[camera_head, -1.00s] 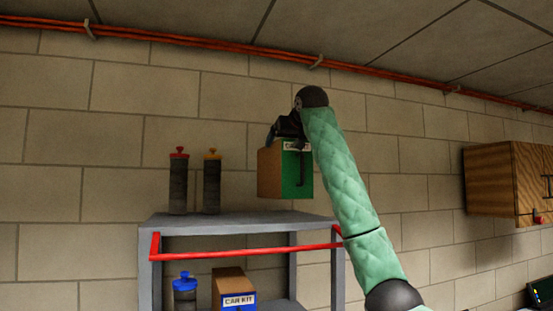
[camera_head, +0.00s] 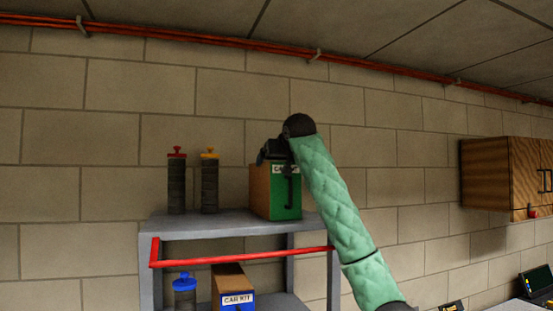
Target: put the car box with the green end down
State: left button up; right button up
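The car box (camera_head: 286,200) with the green end is brown on its side and has a white label at the top of the green end. It is upright at the right part of the grey shelf unit's top (camera_head: 215,224). Its base looks level with the shelf surface; I cannot be sure that it touches. My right gripper (camera_head: 281,170) reaches over the box from above, and a dark finger runs down the green end. It is shut on the box; the far finger is hidden. My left gripper is not in view.
Two dark bottles, one with a red cap (camera_head: 177,182) and one with a yellow cap (camera_head: 210,182), stand left of the box. A red rail (camera_head: 240,257) crosses below. A blue-ended car kit box (camera_head: 235,290) and a blue-capped bottle (camera_head: 185,292) are on the lower shelf.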

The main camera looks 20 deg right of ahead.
jog(key=shift+w+f, duration=0.1)
jog(key=shift+w, duration=0.05)
jog(key=o, duration=1.2)
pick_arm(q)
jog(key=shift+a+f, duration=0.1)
pick_arm(e)
jog(key=shift+s, duration=0.2)
jog(key=shift+s+b, duration=0.45)
jog(key=shift+b, duration=0.25)
jog(key=b+v, duration=0.2)
jog(key=v, duration=0.2)
jog(key=shift+b, duration=0.4)
jog(key=b+v, duration=0.1)
jog(key=v, duration=0.2)
jog(key=b+v, duration=0.2)
jog(key=v, duration=0.1)
jog(key=shift+s+r+b, duration=0.1)
jog(key=shift+r+b, duration=0.2)
jog(key=shift+r, duration=0.05)
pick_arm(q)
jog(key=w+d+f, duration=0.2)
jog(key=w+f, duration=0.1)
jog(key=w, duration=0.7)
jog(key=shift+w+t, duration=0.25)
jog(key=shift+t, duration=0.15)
pick_arm(e)
jog(key=shift+s+r, duration=0.1)
jog(key=shift+s, duration=0.15)
